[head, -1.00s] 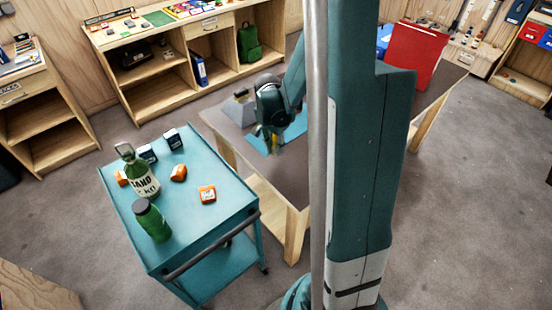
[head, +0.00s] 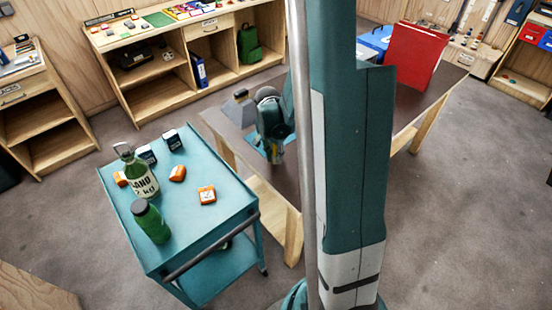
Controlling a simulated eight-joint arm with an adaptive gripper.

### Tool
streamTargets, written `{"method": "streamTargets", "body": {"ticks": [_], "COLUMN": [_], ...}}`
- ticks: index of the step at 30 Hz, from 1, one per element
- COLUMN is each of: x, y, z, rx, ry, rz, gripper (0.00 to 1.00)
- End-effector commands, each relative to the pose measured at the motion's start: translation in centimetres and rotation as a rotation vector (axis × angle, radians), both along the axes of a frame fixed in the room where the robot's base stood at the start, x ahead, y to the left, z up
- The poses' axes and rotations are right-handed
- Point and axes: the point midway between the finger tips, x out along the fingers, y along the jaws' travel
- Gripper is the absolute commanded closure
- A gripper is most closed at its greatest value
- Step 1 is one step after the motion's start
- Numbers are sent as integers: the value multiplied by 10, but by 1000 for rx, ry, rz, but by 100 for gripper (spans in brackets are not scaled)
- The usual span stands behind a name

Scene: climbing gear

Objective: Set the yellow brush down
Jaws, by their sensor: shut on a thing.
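My gripper (head: 276,157) points down over the left end of the brown-topped table (head: 225,123), low near its front edge. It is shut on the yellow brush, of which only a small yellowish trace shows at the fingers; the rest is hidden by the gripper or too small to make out. Whether the brush touches the tabletop I cannot tell. A blue mat (head: 253,139) lies on the table beside and behind the gripper, partly covered by it.
A grey block-like object (head: 238,108) stands on the table's back left. A red panel (head: 413,56) and a blue box (head: 374,42) stand at the far right end. A teal cart (head: 215,225) with bottles and small boxes stands at the front left. My column hides the table's middle.

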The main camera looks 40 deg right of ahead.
Motion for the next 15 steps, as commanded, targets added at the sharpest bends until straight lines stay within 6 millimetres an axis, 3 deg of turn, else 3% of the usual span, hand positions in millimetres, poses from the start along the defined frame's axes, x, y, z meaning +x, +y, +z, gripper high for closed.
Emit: {"method": "streamTargets", "body": {"ticks": [5, 15], "x": [0, 0], "y": [0, 0], "z": [-11, -12], "rx": [0, 0], "ry": [0, 0], "rz": [0, 0], "gripper": [93, 93]}}
